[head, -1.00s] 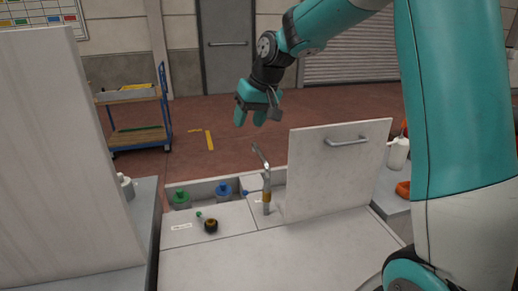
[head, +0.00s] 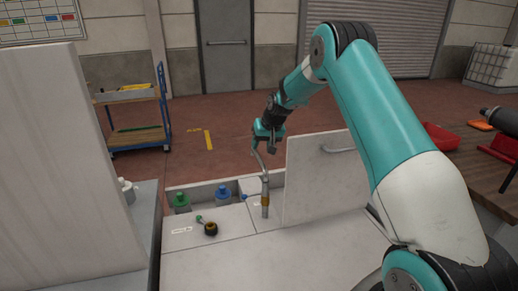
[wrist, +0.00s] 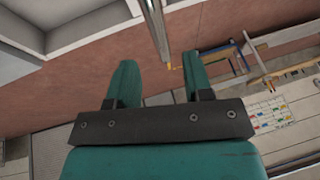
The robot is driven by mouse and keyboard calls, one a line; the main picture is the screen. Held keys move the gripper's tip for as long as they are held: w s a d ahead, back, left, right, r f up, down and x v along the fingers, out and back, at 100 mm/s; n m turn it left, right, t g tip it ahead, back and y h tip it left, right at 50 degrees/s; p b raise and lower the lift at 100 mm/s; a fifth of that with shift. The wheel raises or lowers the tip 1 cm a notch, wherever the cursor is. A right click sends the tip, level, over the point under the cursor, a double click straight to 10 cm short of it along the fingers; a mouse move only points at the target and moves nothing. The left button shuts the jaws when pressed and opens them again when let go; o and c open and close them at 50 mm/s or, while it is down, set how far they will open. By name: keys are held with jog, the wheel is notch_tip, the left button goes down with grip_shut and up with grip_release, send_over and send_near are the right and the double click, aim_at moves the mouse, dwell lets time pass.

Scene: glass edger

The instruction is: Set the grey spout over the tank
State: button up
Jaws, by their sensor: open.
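The grey spout (head: 264,182) is a thin bent metal pipe with a brass-coloured lower collar. It stands on the white machine top beside an upright white panel. My gripper (head: 261,143) is open and empty, at the upper end of the spout. In the wrist view the two teal fingers (wrist: 160,70) are apart, and a grey pipe (wrist: 157,25), seemingly the spout, runs down toward the gap between them. Whether it lies between the fingers or beyond them I cannot tell. I cannot surely make out which part is the tank.
The upright white panel (head: 312,185) with a handle stands right of the spout. An open bay holds a green-topped bottle (head: 181,202) and a blue-topped bottle (head: 222,194). A black knob (head: 210,229) is on the front left top. A tall pale panel (head: 60,160) stands at left.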

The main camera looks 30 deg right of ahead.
aim_at(258, 154)
jog(key=shift+p+x, duration=0.55)
jog(key=shift+x, duration=2.05)
grip_shut()
jog(key=shift+d, duration=0.2)
jog(key=shift+a, duration=0.1)
